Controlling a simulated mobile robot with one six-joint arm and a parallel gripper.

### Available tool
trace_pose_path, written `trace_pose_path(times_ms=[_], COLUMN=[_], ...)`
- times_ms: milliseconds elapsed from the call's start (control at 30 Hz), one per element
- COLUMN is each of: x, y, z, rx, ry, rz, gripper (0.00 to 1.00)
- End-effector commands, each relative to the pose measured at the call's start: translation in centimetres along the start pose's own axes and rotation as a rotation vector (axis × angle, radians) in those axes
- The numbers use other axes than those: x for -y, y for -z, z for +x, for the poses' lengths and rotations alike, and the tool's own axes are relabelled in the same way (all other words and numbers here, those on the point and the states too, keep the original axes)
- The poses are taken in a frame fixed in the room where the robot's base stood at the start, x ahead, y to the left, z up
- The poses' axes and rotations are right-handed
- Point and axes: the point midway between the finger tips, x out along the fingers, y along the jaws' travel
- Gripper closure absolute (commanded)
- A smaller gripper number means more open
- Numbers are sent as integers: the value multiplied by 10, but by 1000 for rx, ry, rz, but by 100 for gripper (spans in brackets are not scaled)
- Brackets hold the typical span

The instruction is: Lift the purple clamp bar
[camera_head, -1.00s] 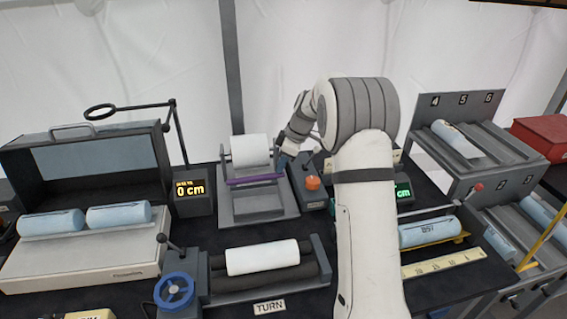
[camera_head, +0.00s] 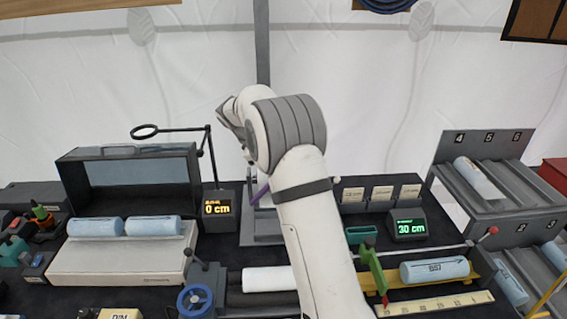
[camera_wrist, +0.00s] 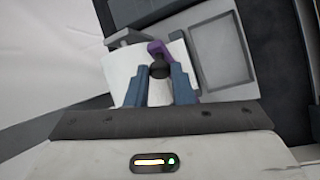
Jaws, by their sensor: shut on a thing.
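The purple clamp bar (camera_head: 259,192) shows in the head view as a short, steeply tilted strip just left of my arm; the rest is hidden behind the arm. In the wrist view the purple bar (camera_wrist: 158,48) ends near a dark round knob (camera_wrist: 160,69). The knob lies between the two blue-grey fingers of my gripper (camera_wrist: 160,78), which are shut on this end of the bar. A white surface, likely the roll, shows behind the fingers. The grey clamp stand (camera_head: 262,240) is partly covered.
An open grey case (camera_head: 130,190) with two blue rolls stands left. Displays read 0 cm (camera_head: 217,208) and 30 cm (camera_head: 410,227). A white roller (camera_head: 270,279) and blue wheel (camera_head: 195,300) are in front. A numbered rack (camera_head: 490,170) stands right.

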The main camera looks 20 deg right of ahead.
Motion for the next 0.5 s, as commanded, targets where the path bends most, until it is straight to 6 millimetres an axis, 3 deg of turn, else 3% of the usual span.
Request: trace_pose_path(times_ms=[133,500], x=[3,15], y=[14,34], z=[-20,-37], rx=[111,310], ry=[-44,-104], rz=[-18,-39], gripper=[100,100])
